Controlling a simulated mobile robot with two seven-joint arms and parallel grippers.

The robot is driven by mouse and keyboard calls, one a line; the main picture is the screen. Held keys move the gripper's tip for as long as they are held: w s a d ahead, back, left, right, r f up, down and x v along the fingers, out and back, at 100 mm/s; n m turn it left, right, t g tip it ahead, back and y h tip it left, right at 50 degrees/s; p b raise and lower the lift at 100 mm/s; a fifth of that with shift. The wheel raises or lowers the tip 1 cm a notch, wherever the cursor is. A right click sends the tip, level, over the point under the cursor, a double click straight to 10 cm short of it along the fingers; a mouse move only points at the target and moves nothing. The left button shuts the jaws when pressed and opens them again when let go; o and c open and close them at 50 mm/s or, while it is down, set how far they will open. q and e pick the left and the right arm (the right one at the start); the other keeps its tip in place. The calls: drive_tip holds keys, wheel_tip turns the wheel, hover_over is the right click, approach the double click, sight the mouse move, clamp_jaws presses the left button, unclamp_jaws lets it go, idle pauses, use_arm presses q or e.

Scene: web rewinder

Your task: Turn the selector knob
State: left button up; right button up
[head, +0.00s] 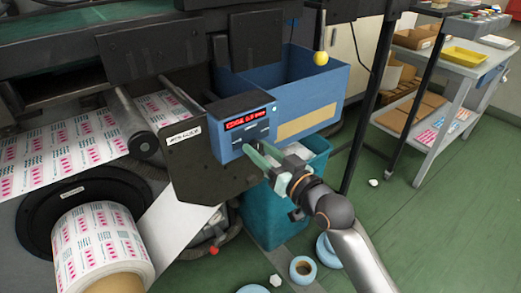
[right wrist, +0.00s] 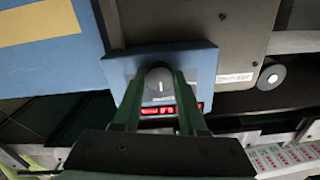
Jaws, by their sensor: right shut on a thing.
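The selector knob (right wrist: 160,78) is a round dark grey knob with a short white pointer mark, on the face of a blue control box (head: 228,146). The box also shows in the right wrist view (right wrist: 205,64), with a lit red display (head: 246,119) beside the knob. My right gripper (head: 251,150) reaches the box face from the lower right. In the right wrist view its two green fingers (right wrist: 158,80) are closed on either side of the knob. In the head view the fingers hide the knob. My left gripper is out of view.
A dark side plate (head: 200,170) carries the box. A blue bin (head: 330,85) stands behind it, and a teal bin (head: 262,212) stands below. A printed roll (head: 95,245) is at lower left; tape rolls (head: 303,268) lie on the floor.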

clamp_jaws()
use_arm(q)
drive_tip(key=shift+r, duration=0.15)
